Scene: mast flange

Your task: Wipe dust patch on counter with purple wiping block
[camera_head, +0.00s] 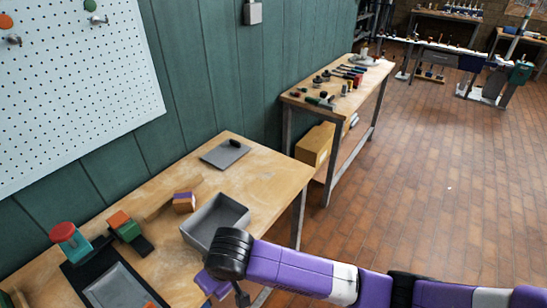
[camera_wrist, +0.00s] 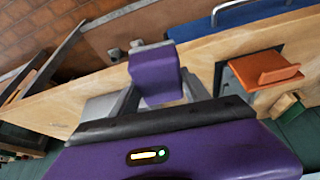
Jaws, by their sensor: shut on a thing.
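My gripper (camera_wrist: 157,92) is shut on a purple block (camera_wrist: 154,72), which I take to be the wiping block; it stands between the two grey fingers in the wrist view. The wooden counter (camera_head: 262,172) runs along the green wall in the head view, and its edge crosses the wrist view behind the block. In the head view the purple hand is at the counter's front edge, and the held block cannot be told apart from it. Pale smudges show on the counter's wood, but I cannot tell which is the dust patch. I cannot tell whether the block touches the counter.
A red-topped teal object (camera_head: 70,242) and a dark tray (camera_head: 78,283) stand at left. A second bench (camera_head: 345,100) holds tools.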

